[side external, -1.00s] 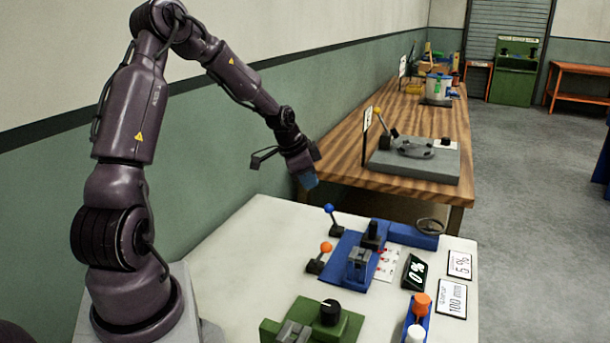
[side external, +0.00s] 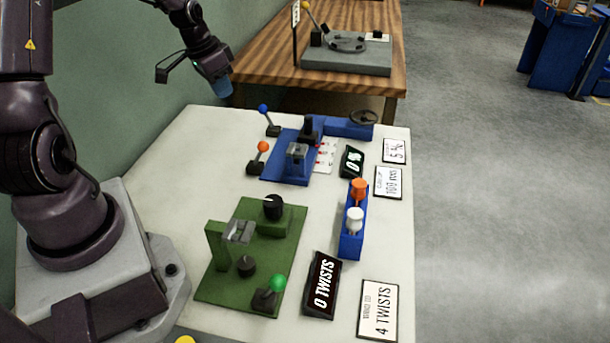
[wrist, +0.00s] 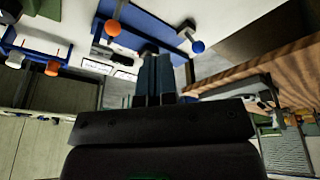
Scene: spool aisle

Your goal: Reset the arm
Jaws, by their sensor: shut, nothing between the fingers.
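My gripper (side external: 219,88) hangs in the air past the far left corner of the white table (side external: 180,150), near the wooden bench's left end. It points downward and holds nothing. In the wrist view its two blue-grey fingers (wrist: 153,80) are together. The wrist view shows the table and its fixtures upside down beyond the fingers.
The table carries a blue fixture (side external: 285,165) with blue-knobbed (side external: 263,108) and orange-knobbed (side external: 264,146) levers, a green fixture (side external: 222,285) with a green-knobbed lever (side external: 278,283), and a blue spool rack (side external: 350,243). Behind stands a wooden bench (side external: 275,95).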

